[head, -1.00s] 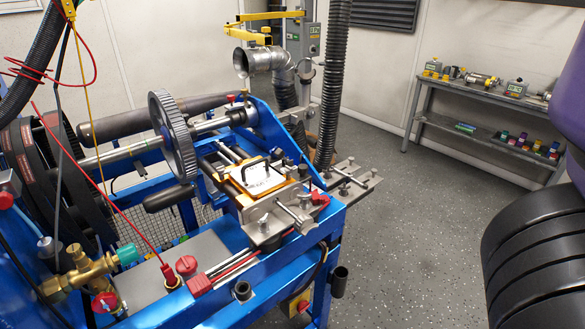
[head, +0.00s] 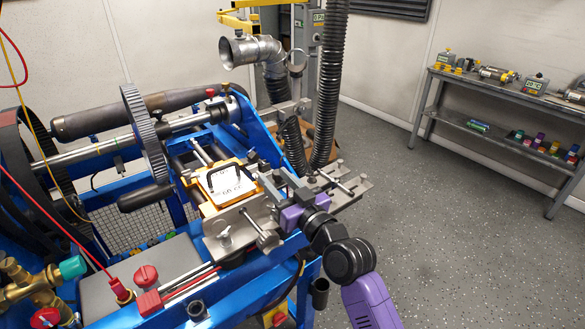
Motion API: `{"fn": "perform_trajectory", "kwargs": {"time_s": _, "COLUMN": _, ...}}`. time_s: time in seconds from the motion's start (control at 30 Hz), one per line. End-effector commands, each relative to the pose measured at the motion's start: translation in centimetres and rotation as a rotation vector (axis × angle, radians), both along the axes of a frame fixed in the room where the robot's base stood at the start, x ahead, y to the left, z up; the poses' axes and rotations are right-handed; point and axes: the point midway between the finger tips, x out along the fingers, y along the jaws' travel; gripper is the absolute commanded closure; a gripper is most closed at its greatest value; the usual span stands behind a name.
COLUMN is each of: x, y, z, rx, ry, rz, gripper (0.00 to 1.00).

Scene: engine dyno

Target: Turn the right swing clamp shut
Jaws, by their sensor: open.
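The orange-framed fixture (head: 205,198) holds a white plate with a black handle (head: 236,172), on the blue stand. On its right side is a grey plate (head: 358,200) bearing a swing clamp with a slanted bar (head: 336,183), the right-hand one in the head view. A second clamp with a slanted bar (head: 258,228) sits on the near grey plate (head: 225,250). My gripper (head: 272,181) is open and empty, reaching between the two clamps beside the fixture's right edge. Its fingers are small in view, and I cannot tell whether they touch anything.
A toothed wheel on a shaft (head: 145,135) and a dark handle (head: 146,198) stand left of the fixture. A black corrugated hose (head: 329,90) hangs behind the right clamp. The floor (head: 440,230) to the right is clear up to the grey bench (head: 490,101).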

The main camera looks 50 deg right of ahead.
Motion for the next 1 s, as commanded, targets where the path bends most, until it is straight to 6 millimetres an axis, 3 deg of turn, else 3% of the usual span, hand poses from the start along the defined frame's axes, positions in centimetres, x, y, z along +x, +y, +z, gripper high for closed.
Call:
{"fn": "perform_trajectory", "kwargs": {"time_s": 0.07, "x": 0.5, "y": 0.9, "z": -2.1, "rx": 0.006, "ry": 0.06, "rz": 0.04, "gripper": 0.58}}
{"fn": "perform_trajectory", "kwargs": {"time_s": 0.17, "x": 0.7, "y": 1.4, "z": -2.6, "rx": -0.013, "ry": 0.092, "rz": 0.06, "gripper": 0.58}}
{"fn": "perform_trajectory", "kwargs": {"time_s": 0.33, "x": 2.1, "y": 0.9, "z": -2.5, "rx": -0.025, "ry": 0.095, "rz": 0.058, "gripper": 0.58}}
{"fn": "perform_trajectory", "kwargs": {"time_s": 0.7, "x": 7.1, "y": -0.5, "z": -2.5, "rx": -0.025, "ry": 0.095, "rz": 0.057, "gripper": 0.58}}
{"fn": "perform_trajectory", "kwargs": {"time_s": 1.0, "x": 8.1, "y": -0.8, "z": -2.7, "rx": -0.023, "ry": 0.095, "rz": 0.056, "gripper": 0.58}}
